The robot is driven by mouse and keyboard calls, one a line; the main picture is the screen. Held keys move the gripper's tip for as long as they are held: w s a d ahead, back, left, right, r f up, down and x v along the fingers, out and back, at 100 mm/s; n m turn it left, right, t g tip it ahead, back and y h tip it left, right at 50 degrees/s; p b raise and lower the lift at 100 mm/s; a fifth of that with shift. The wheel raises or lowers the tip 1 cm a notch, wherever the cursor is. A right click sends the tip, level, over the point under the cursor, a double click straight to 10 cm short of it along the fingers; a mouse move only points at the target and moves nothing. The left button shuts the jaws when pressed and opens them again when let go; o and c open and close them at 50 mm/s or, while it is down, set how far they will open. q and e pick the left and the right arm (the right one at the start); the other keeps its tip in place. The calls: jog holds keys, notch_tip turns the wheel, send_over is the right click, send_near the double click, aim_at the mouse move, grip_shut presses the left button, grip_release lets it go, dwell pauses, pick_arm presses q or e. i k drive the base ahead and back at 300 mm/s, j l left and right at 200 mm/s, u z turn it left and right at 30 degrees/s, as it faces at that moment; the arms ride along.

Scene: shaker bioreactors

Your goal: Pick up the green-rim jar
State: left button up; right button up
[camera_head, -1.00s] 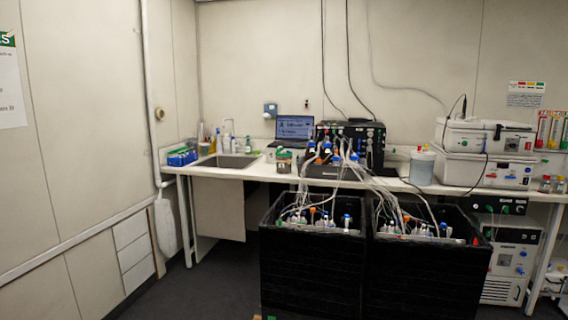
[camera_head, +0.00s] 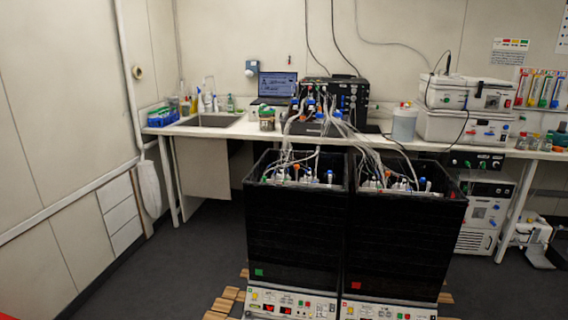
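A small jar (camera_head: 267,120), likely the green-rim jar, stands upright on the white bench between the sink and the black bioreactor unit. It is small in the head view, and its rim colour is hard to make out. Neither of my grippers shows in the head view.
Two black shaker boxes (camera_head: 296,225) (camera_head: 404,238) with tubes and bottles stand before the bench (camera_head: 220,131). A black control unit (camera_head: 333,100), laptop (camera_head: 277,86), sink (camera_head: 210,121) and white bucket (camera_head: 404,123) are on the bench. Dark floor (camera_head: 185,265) is free at left.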

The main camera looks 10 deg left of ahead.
aim_at(267, 116)
jog(key=i+j+u, duration=0.95)
jog(key=i+u, duration=0.15)
jog(key=i, duration=0.15)
jog(key=i+j+u, duration=0.1)
jog(key=i+u, duration=0.25)
jog(key=i, duration=1.15)
jog(key=i+j+z, duration=0.1)
jog(key=i+z, duration=0.25)
jog(key=i, duration=0.25)
jog(key=i+j+z, duration=0.2)
jog(key=i+z, duration=0.2)
jog(key=i, duration=0.15)
jog(key=i+z, duration=0.25)
jog(key=z, duration=0.25)
jog(key=i+j+z, duration=0.15)
jog(key=z, duration=0.35)
jog(key=i+j+z, duration=0.3)
jog(key=z, duration=0.2)
jog(key=i+j+z, duration=0.15)
jog(key=j+z, duration=0.15)
jog(key=z, duration=0.2)
